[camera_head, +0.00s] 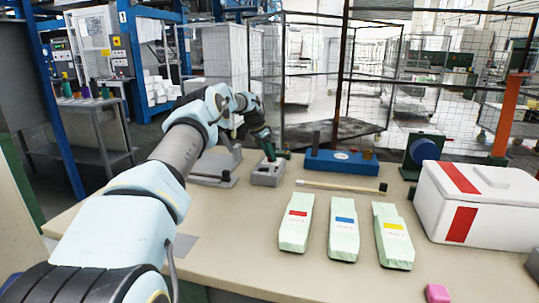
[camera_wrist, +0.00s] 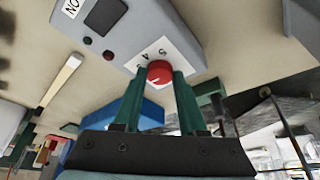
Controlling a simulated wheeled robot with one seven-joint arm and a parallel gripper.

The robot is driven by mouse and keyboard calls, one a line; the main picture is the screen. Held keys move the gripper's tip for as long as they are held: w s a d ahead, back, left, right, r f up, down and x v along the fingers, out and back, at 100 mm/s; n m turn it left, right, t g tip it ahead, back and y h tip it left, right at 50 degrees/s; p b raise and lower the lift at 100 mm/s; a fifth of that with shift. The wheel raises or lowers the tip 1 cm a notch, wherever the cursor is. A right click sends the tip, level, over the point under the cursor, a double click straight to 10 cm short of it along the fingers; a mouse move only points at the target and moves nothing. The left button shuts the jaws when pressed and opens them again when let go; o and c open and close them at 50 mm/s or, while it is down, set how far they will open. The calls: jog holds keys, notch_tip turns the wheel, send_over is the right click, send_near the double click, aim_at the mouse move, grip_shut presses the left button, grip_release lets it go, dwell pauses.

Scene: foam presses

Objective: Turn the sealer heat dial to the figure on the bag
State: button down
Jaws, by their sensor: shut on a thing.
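In the wrist view, the red heat dial (camera_wrist: 159,70) sits on a white scale plate (camera_wrist: 176,47) fixed to a grey control box (camera_wrist: 150,22). Figures such as 5 and 4 show beside the dial; others are partly hidden. The two green fingers of my gripper (camera_wrist: 160,82) stand on either side of the dial and are shut on it. In the head view, my gripper (camera_head: 268,153) reaches down onto the grey box (camera_head: 267,178); the dial is hidden there. Three pale green bags, with a red label (camera_head: 297,222), blue label (camera_head: 344,228) and yellow label (camera_head: 393,236), lie in front; their print is too small to read.
A blue device (camera_head: 340,163) stands right of the grey box, with a wooden rod (camera_head: 340,186) lying before it. A white box with red stripes (camera_head: 490,205) and a pink block (camera_head: 438,293) are at the right. The table (camera_head: 245,235) is clear left of the bags.

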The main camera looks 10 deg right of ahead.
jog(key=shift+c, duration=2.3)
grip_release()
jog(key=b+v, duration=0.3)
jog(key=v, duration=0.7)
jog(key=shift+r, duration=0.4)
jog(key=shift+s+a, duration=0.15)
